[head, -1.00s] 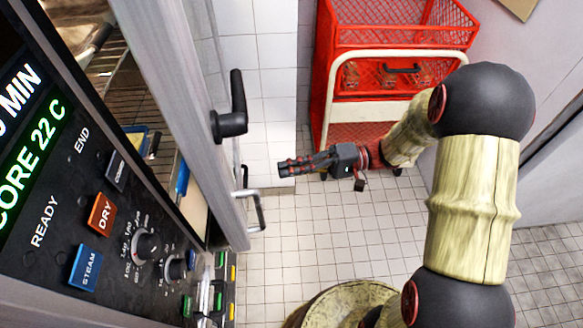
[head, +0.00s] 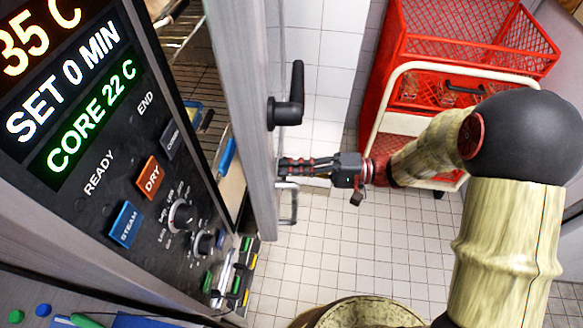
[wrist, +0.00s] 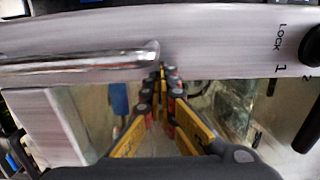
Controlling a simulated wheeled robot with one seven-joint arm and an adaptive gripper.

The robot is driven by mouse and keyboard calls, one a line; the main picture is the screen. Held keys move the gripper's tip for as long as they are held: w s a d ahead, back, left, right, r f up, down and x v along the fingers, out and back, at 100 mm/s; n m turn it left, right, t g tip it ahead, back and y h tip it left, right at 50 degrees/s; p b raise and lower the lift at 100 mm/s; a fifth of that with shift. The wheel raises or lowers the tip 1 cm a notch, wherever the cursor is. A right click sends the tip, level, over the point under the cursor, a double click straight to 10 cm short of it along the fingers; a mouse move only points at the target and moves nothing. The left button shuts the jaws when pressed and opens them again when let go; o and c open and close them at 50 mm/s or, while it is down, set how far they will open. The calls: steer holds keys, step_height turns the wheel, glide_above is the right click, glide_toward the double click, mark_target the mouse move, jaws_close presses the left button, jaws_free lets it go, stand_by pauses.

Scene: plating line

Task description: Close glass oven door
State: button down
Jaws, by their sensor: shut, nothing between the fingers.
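The glass oven door (head: 243,100) stands ajar, its grey frame seen nearly edge-on in the head view. A black lever handle (head: 290,102) and, lower, a metal bar handle (head: 289,203) stick out from it. My gripper (head: 283,168) is shut and empty, with its tips at the door frame between the two handles. In the wrist view, the fingertips (wrist: 160,72) overlap the lower edge of the pale door frame (wrist: 210,40), just right of the metal bar handle (wrist: 80,62). I cannot tell whether they touch the door.
The oven control panel (head: 130,170) with lit readouts fills the left side. Wire racks (head: 195,75) show through the gap behind the door. A red cart (head: 460,45) stands behind my arm. Tiled floor (head: 330,250) is clear below the gripper.

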steer(key=a+b, duration=0.1)
steer(key=a, duration=0.6)
steer(key=shift+s+a, duration=0.35)
steer(key=shift+r, duration=0.15)
steer(key=shift+d, duration=0.1)
